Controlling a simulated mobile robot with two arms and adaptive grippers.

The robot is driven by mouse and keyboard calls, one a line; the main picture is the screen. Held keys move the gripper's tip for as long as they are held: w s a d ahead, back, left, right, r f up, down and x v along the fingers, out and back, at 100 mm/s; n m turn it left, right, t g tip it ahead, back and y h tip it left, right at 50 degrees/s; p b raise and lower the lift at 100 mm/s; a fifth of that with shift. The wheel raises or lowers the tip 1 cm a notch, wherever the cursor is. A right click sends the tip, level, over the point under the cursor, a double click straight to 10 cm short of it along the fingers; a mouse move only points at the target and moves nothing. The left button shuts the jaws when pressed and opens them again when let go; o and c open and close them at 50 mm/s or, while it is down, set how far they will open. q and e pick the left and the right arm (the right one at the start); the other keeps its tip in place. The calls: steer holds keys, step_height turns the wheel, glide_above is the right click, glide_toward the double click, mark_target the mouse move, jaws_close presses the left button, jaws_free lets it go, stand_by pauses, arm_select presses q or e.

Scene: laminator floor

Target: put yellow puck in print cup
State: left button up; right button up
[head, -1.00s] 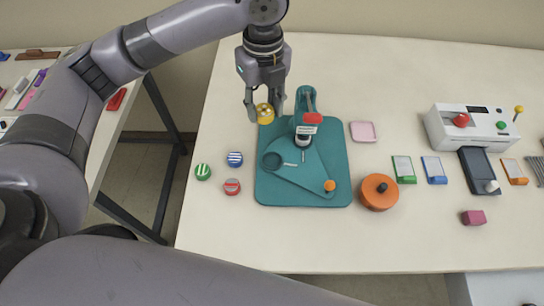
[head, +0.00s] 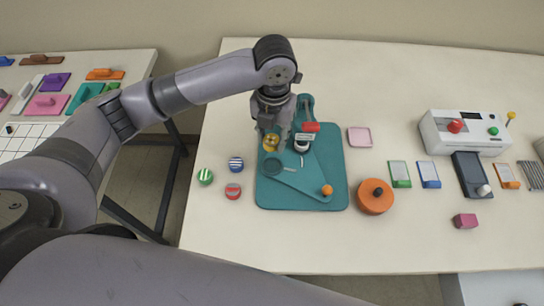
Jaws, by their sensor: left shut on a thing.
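My left gripper (head: 271,138) points down and is shut on the yellow puck (head: 271,143). The puck is over the left part of the teal press (head: 318,193), just behind the round dark teal cup (head: 273,167) in this view. The cup looks empty, though its back edge is close to the puck and partly hard to see. I cannot tell the exact height of the puck above the press. My right gripper is not in view.
Striped green (head: 205,176), blue (head: 236,163) and red (head: 233,191) pucks lie left of the press. A pink tray (head: 360,137) and an orange round thing (head: 376,197) lie to the right.

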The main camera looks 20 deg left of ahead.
arm_select(q)
glide_above(272, 166)
step_height(272, 166, down, 6)
steer(key=shift+p, duration=0.3)
step_height(272, 166, down, 4)
steer(key=shift+f+p, duration=0.1)
steer(key=shift+p, duration=0.2)
steer(key=shift+f, duration=0.15)
steer(key=shift+f, duration=0.15)
steer(key=o, duration=1.1)
